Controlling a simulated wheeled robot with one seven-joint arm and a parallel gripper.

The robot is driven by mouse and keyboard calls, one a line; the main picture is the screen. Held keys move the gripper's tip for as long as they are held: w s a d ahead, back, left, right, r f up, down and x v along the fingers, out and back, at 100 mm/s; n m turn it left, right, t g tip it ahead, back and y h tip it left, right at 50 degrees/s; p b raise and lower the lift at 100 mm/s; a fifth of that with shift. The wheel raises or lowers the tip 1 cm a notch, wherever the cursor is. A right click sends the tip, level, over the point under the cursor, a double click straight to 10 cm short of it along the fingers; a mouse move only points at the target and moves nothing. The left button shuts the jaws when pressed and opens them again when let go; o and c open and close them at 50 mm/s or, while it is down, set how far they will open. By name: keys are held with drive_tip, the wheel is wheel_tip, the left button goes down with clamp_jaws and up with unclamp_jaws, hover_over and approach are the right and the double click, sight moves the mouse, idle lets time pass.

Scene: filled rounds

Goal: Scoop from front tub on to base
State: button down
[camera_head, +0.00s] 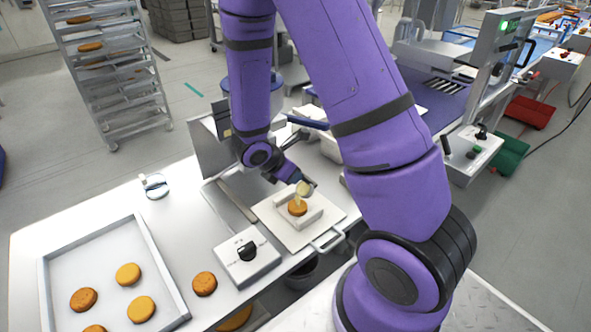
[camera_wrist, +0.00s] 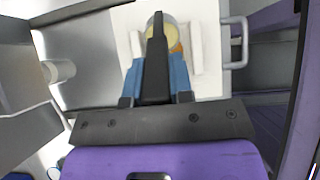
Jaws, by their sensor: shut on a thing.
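My gripper (camera_head: 284,172) is shut on the dark handle of a scoop (camera_wrist: 156,62), between its blue fingers. The scoop's bowl (camera_head: 305,187) is tilted and holds pale yellow filling, which also shows at the top of the wrist view (camera_wrist: 160,32). The bowl is just above an orange-brown round base (camera_head: 297,209). A pale patch shows at the base's upper edge; I cannot tell whether it lies on the base or hangs from the scoop. The base sits between white blocks on a white board (camera_head: 272,220). A white tub (camera_head: 330,148) behind is partly hidden by my arm.
A metal tray (camera_head: 62,262) with several rounds lies at the left, with a loose round (camera_head: 204,284) beside it. A white box with a black knob (camera_head: 246,261) stands left of the board. The board's metal handle (camera_head: 327,240) juts toward the table edge.

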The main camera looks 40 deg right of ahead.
drive_tip(key=a+f+h, duration=0.4)
drive_tip(key=a+h, duration=0.1)
drive_tip(key=h, duration=0.1)
drive_tip(key=shift+h, duration=0.4)
idle(0.3)
